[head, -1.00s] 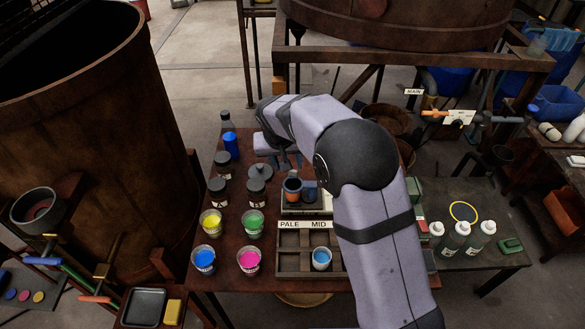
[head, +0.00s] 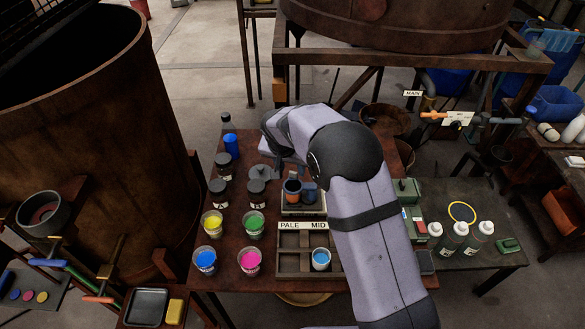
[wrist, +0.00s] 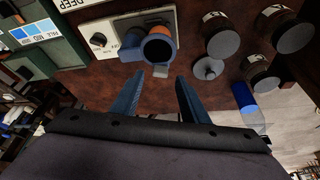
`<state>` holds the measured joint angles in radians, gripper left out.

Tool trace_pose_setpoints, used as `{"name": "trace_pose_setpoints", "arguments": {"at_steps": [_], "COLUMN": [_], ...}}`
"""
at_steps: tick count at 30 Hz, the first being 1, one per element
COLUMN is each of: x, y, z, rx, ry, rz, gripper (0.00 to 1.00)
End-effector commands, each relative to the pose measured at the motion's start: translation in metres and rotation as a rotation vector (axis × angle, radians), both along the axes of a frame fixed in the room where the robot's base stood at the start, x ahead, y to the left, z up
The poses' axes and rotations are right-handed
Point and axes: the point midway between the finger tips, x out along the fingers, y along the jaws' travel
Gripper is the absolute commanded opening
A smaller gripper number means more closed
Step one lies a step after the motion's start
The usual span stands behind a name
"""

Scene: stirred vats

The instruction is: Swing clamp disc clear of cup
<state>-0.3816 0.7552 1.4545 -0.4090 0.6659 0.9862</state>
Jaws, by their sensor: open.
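A small pale machine (head: 303,208) with a dial stands on the brown table, and it also shows in the wrist view (wrist: 101,60). An orange cup (head: 292,196) sits on it. A dark, blue-grey-rimmed disc (wrist: 158,46) appears to lie over the cup; whether it touches the rim I cannot tell. A blue-grey block (head: 309,191) stands beside the cup. My gripper (wrist: 160,75) is open and empty, its two blue fingers apart just short of the disc in the wrist view.
A compartment tray (head: 290,263) marked PALE and MID holds a blue cup (head: 320,259). Several open paint cups (head: 254,224) stand at left.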

Motion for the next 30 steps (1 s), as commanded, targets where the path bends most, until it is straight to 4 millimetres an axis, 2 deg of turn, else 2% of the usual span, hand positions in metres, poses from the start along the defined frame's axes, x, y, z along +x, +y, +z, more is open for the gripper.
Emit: {"name": "trace_pose_setpoints", "arguments": {"at_steps": [9, 21, 26, 30], "x": [0.010, 0.012, 0.012, 0.012], "y": [-0.004, -0.004, -0.004, -0.004], "z": [-0.026, -0.030, -0.030, -0.030], "rx": [-0.001, 0.001, 0.001, 0.001], "ry": [0.001, 0.000, 0.000, 0.000], "rz": [0.000, 0.000, 0.000, 0.000], "gripper": [0.41, 0.41, 0.02, 0.00]}}
